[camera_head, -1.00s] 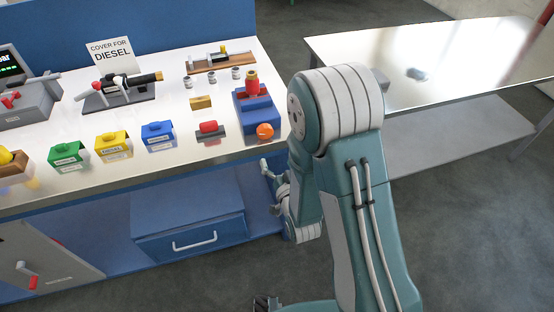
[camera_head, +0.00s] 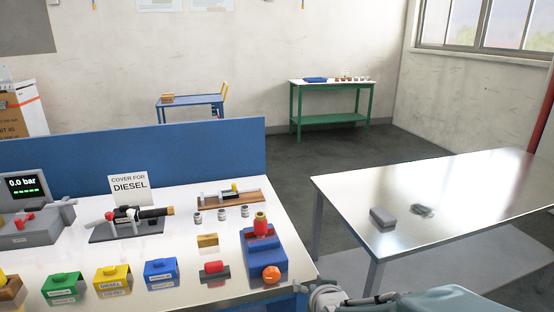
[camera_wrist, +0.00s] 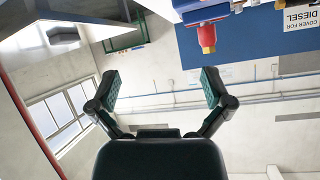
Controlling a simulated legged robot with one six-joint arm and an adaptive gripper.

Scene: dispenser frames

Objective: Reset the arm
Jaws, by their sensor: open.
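My gripper (camera_wrist: 160,90) is open in the wrist view, with its two dark fingers wide apart and nothing between them. Behind it in that view are wall and window, seen roughly upside down. In the head view only part of my arm (camera_head: 425,302) shows low at the bottom edge, right of the white bench (camera_head: 215,286). My fingers cannot be made out there. The blue device with a red top (camera_head: 264,252) stands on the bench's right end; its red part also shows at the top of the wrist view (camera_wrist: 207,37).
The bench carries green (camera_head: 63,288), yellow (camera_head: 113,279) and blue (camera_head: 161,272) covers, a black-handled fixture (camera_head: 128,226) and a DIESEL sign (camera_head: 128,187). A metal table (camera_head: 460,193) stands at right with a grey block (camera_head: 382,218). Open floor lies behind.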

